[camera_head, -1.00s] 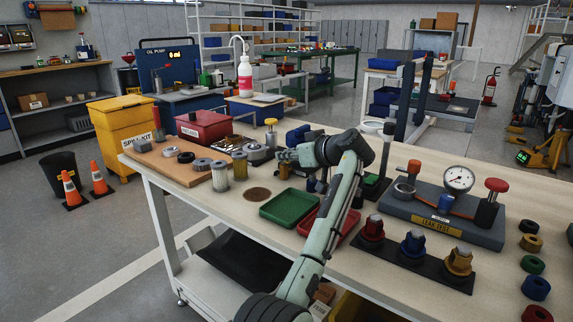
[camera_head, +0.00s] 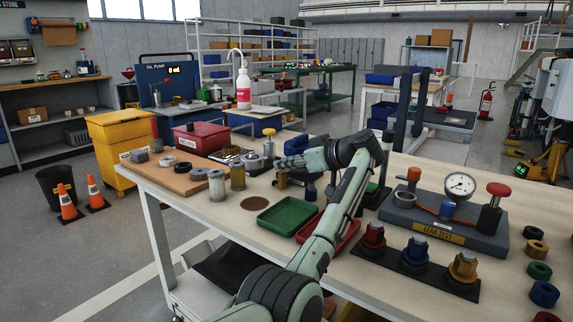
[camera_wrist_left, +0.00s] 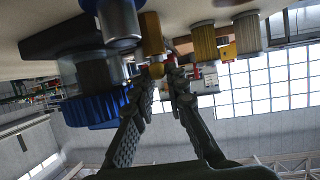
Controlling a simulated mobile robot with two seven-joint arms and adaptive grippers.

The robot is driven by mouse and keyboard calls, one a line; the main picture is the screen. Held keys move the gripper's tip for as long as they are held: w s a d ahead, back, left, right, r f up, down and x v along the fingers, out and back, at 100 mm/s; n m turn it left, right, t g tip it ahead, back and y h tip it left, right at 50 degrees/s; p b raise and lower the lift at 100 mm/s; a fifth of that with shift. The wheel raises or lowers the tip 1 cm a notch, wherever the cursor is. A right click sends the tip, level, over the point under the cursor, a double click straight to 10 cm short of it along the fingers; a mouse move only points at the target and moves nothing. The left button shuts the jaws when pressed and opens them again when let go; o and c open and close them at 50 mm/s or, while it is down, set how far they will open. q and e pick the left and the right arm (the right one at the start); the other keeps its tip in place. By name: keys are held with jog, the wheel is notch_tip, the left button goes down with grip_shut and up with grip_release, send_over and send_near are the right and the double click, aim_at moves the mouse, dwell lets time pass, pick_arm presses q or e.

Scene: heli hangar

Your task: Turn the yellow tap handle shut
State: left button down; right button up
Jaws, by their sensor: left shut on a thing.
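A small brass-yellow upright part (camera_head: 282,178), which looks like the tap, stands on the bench behind the green tray. My left gripper (camera_head: 284,163) is just above it, coming in from the right, and hides its top. In the wrist view, turned upside down, a brass-yellow post (camera_wrist_left: 152,36) ends in a small yellow tip (camera_wrist_left: 157,70) between my left fingertips (camera_wrist_left: 163,78). The fingers are shut on this yellow piece, which I take as the tap handle. Its exact turn angle cannot be read. My right gripper is not in view.
Close by are metal filters (camera_head: 217,186), a green tray (camera_head: 277,217) and a red tray (camera_head: 345,238). A blue-ringed part (camera_wrist_left: 97,110) sits close beside my fingers. The leak test rig (camera_head: 440,230) and colored valves (camera_head: 414,250) stand to the right.

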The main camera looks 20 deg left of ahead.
pick_arm(q)
jog(key=shift+f, duration=0.15)
jog(key=c, duration=1.5)
grip_release()
jog(key=shift+c, duration=0.2)
jog(key=shift+d, duration=0.1)
jog(key=v, duration=1.2)
